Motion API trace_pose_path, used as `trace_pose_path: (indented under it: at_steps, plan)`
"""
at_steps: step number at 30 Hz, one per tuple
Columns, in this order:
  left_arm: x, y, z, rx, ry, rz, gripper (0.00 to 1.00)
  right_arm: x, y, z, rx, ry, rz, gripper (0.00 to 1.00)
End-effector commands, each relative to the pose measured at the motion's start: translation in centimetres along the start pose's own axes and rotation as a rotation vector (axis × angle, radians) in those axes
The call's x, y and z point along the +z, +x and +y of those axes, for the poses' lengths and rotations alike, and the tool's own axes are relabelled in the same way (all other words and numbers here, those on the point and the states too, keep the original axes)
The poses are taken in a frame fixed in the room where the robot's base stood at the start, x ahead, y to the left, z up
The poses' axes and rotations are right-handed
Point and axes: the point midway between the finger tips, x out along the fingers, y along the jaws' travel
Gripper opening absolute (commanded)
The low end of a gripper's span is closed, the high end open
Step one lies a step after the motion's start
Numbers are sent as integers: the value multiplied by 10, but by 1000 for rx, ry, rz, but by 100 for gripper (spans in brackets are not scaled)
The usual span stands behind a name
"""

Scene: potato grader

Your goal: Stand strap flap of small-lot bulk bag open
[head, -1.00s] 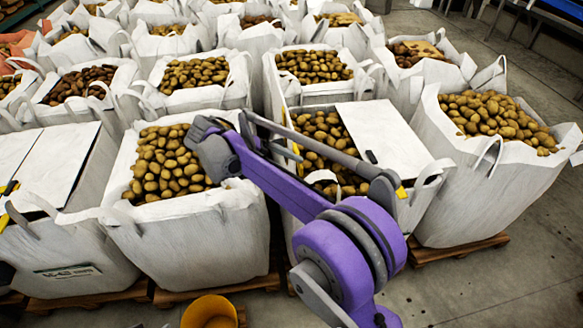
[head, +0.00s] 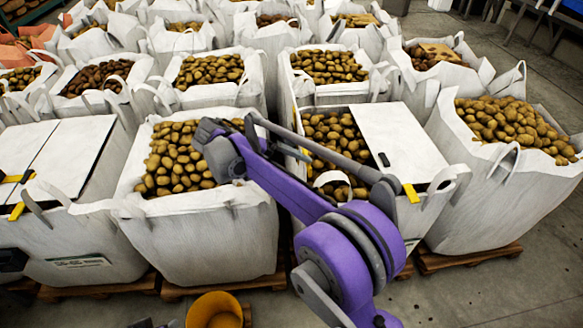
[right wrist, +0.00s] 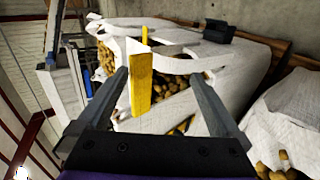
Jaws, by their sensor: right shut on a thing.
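The front-middle-right bulk bag (head: 420,213) holds potatoes. Its right white flap (head: 397,140) lies flat over half the top, with a yellow tab (head: 411,193) at its front edge. The left half is open and shows potatoes. A bit of yellow strap (head: 305,154) shows beside my right arm on that side. My right arm crosses in front of this bag and hides part of its left side; its fingertips are hidden in the head view. In the right wrist view my right gripper (right wrist: 160,75) is around a yellow strap (right wrist: 140,88), with white fabric and potatoes behind.
An open potato bag (head: 205,240) stands left of this one, and another (head: 480,185) to the right. A flap-covered bag (head: 85,238) stands front left. A yellow bucket (head: 215,308) is on the floor in front. More bags fill the back; free floor lies at the right.

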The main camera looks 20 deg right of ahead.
Motion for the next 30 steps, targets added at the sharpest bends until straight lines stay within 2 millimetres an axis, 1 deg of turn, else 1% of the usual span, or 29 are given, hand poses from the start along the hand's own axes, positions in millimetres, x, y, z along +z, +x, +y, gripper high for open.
trace_pose_path:
  at_steps: [1, 5, 9, 12, 16, 21, 30]
  plan:
    - [1, 1, 0, 0, 0, -1, 48, 2, -2, -10, -21, -6, -6, 72]
    - [1, 1, 0, 0, 0, -1, 48, 3, -24, -9, -17, -5, -3, 72]
    - [-1, -1, 0, 0, 0, 1, 48, 3, -56, -5, -8, -3, 0, 72]
    - [-2, -2, 0, 0, 0, 2, 48, 2, -76, -3, -3, -2, 1, 72]
    - [-4, -4, 0, 0, 0, 3, 48, 2, -95, 0, 3, 2, 2, 72]
    - [-5, -5, 0, 0, 0, 4, 48, 3, -107, 1, 6, 2, 3, 72]
    - [-5, -5, 0, 0, 0, 4, 48, 3, -107, 1, 7, 3, 2, 72]
